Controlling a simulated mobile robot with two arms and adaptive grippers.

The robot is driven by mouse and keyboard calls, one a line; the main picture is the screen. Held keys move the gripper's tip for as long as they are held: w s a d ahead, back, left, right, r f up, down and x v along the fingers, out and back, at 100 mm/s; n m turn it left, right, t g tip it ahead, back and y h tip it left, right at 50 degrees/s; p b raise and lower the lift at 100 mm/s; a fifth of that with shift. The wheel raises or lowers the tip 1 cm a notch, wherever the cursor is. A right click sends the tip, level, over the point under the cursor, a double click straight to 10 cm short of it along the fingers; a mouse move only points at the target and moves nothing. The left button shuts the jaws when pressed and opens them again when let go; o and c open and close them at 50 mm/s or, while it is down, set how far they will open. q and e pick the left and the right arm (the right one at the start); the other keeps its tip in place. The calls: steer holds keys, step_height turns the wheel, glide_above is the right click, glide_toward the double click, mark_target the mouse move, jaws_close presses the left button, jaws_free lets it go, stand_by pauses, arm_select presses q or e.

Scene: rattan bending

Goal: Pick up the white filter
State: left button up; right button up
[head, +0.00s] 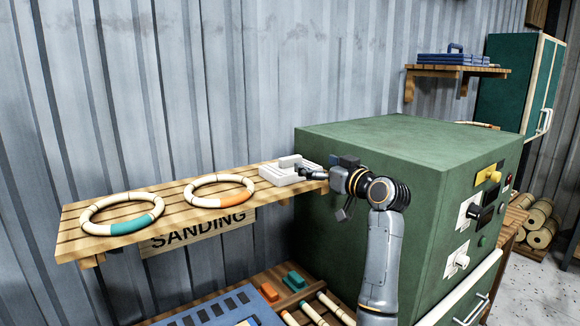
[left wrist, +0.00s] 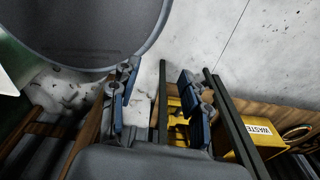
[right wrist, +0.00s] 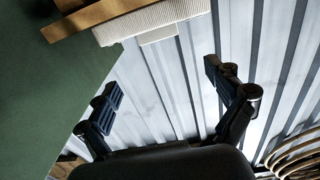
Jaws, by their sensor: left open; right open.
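The white filter (head: 285,176) is a pale block with a raised part on top, lying at the right end of the wooden wall shelf, beside the green cabinet. My right gripper (head: 312,173) is just right of the filter, its fingers pointing toward it; the head view does not clearly show whether they touch. In the right wrist view the ribbed white filter (right wrist: 155,20) shows at the top, beyond the open, empty fingers (right wrist: 165,82). My left gripper (left wrist: 158,78) is open and empty, seen only in the left wrist view, away from the filter.
Two cream rings, one with a teal band (head: 131,226) and one with an orange band (head: 236,197), lie on the shelf (head: 172,212) left of the filter. The large green cabinet (head: 400,145) stands close on the right. A yellow waste bin (left wrist: 255,140) shows near my left gripper.

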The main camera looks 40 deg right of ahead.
mark_target(293, 159)
steer(key=w, duration=0.1)
steer(key=w+p, duration=0.1)
steer(key=w, duration=0.1)
steer(key=w+p, duration=0.1)
steer(key=w, duration=0.1)
steer(key=shift+d+f, duration=0.25)
steer(key=w+p, duration=0.2)
steer(key=w, duration=0.1)
steer(key=shift+w+d+f, duration=0.2)
steer(key=shift+w+f, duration=0.1)
steer(key=shift+f, duration=0.1)
steer(key=shift+w+f, duration=0.15)
steer(key=shift+w, duration=0.15)
steer(key=shift+d+f, duration=0.1)
steer(key=shift+s, duration=0.1)
steer(key=shift+c, duration=0.7)
arm_select(q)
steer(key=r, duration=0.5)
steer(key=shift+w+a, duration=0.15)
steer(key=shift+w, duration=0.25)
arm_select(e)
steer(key=c, duration=1.1)
steer(key=shift+c, duration=0.2)
